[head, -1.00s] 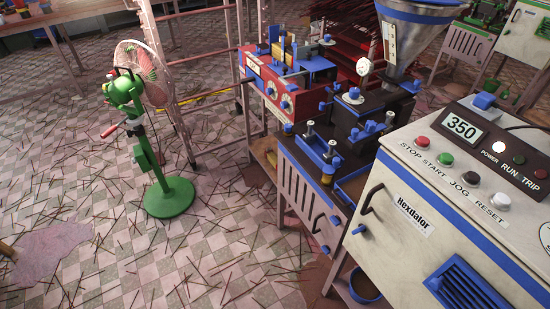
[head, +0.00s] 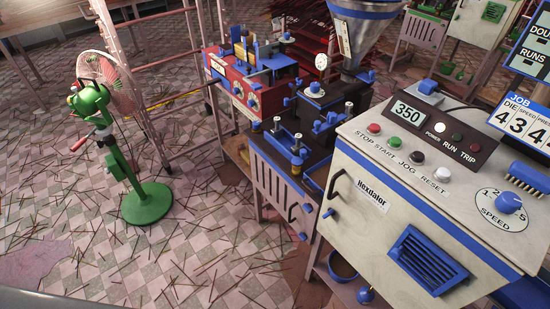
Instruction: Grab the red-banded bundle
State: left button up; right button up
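I cannot make out a red-banded bundle in the head view. A mass of dark reddish sticks (head: 296,18) shows at the top middle, behind the machines. It is too far and too cut off to tell any bundles or bands. Neither of my grippers is in view.
A white Hexdalor control cabinet (head: 355,226) stands at the right, by the extruder with a metal hopper (head: 362,30). A red machine (head: 232,88) stands behind. A green fan (head: 148,203) stands at the left. The tiled floor (head: 185,235) is strewn with loose sticks.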

aim_at(245, 154)
jog(key=i+j+z, duration=0.1)
jog(key=z, duration=0.25)
jog(key=i+j+z, duration=0.1)
jog(key=j+z, duration=0.25)
jog(key=i+j+z, duration=0.1)
jog(key=z, duration=0.25)
jog(key=i+j+z, duration=0.1)
jog(key=j+z, duration=0.3)
jog(key=j, duration=0.55)
jog(key=j+z, duration=0.2)
jog(key=j, duration=2.5)
jog(key=i+z, duration=0.05)
